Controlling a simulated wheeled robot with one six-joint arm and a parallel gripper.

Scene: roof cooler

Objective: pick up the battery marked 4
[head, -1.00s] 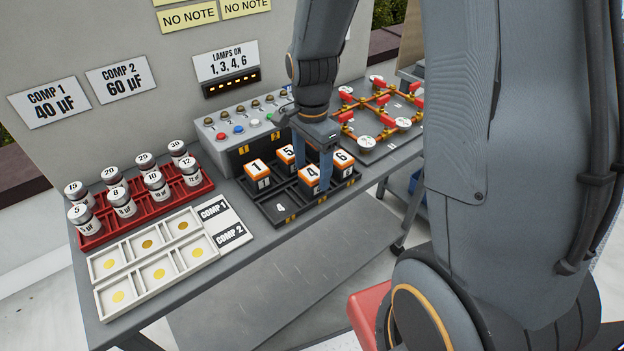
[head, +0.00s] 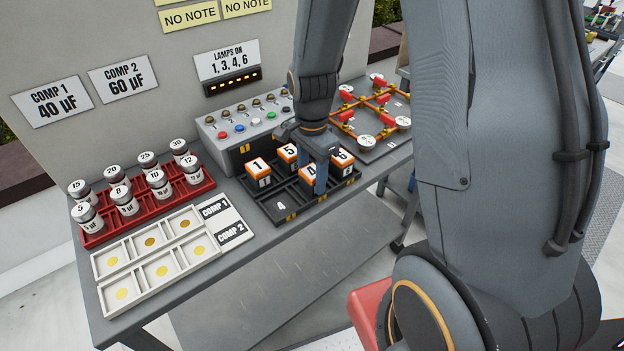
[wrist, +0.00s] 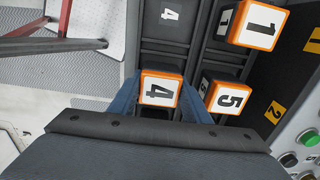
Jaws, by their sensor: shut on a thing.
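The battery marked 4 (head: 309,174) is a dark block with an orange-rimmed white top, in the black tray (head: 262,207). It also shows in the wrist view (wrist: 159,90), between my blue fingers. My gripper (head: 320,180) points down and is shut on this battery. In the head view the near finger partly covers it. The battery appears still within the tray; I cannot tell whether it is lifted. An empty slot marked 4 (wrist: 168,15) lies beside it in the wrist view.
Batteries marked 1 (head: 258,168), 5 (head: 288,153) and 6 (head: 344,160) stand close by in the tray. A control box (head: 240,130) with buttons is behind. A red rack of canisters (head: 205,188) and a white compartment tray (head: 143,283) are to the left.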

